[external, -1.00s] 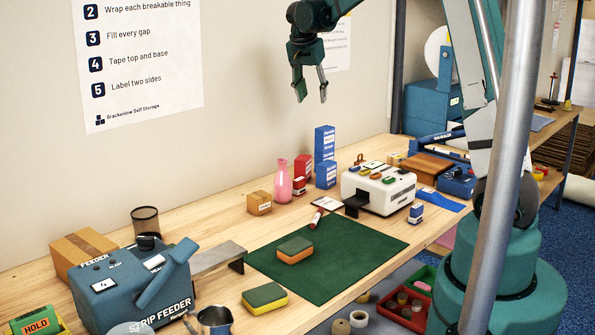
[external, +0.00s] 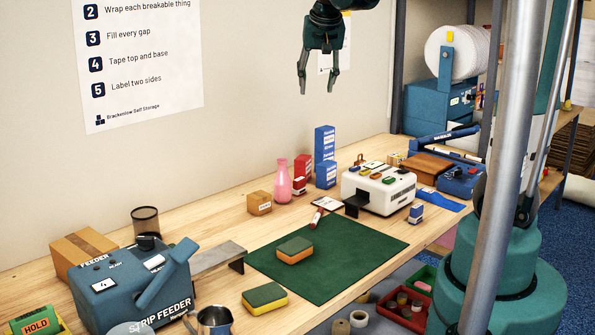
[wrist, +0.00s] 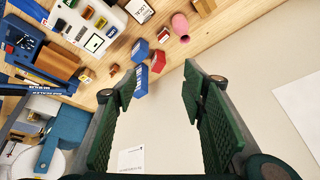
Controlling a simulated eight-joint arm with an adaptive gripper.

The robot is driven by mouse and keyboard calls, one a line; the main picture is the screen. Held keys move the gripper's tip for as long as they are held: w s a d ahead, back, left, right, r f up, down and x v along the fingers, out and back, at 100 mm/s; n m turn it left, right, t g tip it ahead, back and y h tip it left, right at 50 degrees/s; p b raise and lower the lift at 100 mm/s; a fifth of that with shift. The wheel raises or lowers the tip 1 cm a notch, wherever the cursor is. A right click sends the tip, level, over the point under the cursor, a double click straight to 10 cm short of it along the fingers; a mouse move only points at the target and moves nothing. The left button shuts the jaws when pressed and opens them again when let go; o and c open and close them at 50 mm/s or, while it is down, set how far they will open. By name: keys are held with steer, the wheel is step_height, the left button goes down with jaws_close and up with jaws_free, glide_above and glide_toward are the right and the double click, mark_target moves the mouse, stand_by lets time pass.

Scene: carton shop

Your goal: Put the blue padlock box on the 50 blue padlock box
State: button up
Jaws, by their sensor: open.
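A small blue-and-white box (external: 416,213) stands alone on the bench by the right front corner of the white machine. Near the wall stand a tall blue box (external: 325,143) and a shorter blue box (external: 326,174) in front of it. Two blue boxes also show in the wrist view, one (wrist: 142,50) above the other (wrist: 140,80). The print on the boxes is too small to tell which bears a padlock or 50. My gripper (external: 317,88) is open and empty, pointing down, high above the bench and the blue boxes.
A red box (external: 303,168), a smaller red box (external: 299,186) and a pink vase (external: 283,181) stand left of the blue boxes. The white machine (external: 378,190) is to their right.

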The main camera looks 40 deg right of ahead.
steer(key=s+a+f+n+t+y, duration=0.1)
steer(key=s+a+f+n, duration=0.1)
steer(key=s+a, duration=0.3)
steer(key=s+a+f+n+t, duration=0.1)
steer(key=s+a+n, duration=0.2)
steer(key=s, duration=0.8)
steer(key=s+a+f+n+t+y, duration=0.1)
steer(key=s+a+f+n, duration=0.1)
steer(key=s+a, duration=0.5)
steer(key=shift+s+f+n+y, duration=0.35)
steer(key=shift+s+n, duration=0.35)
steer(key=shift+s, duration=0.3)
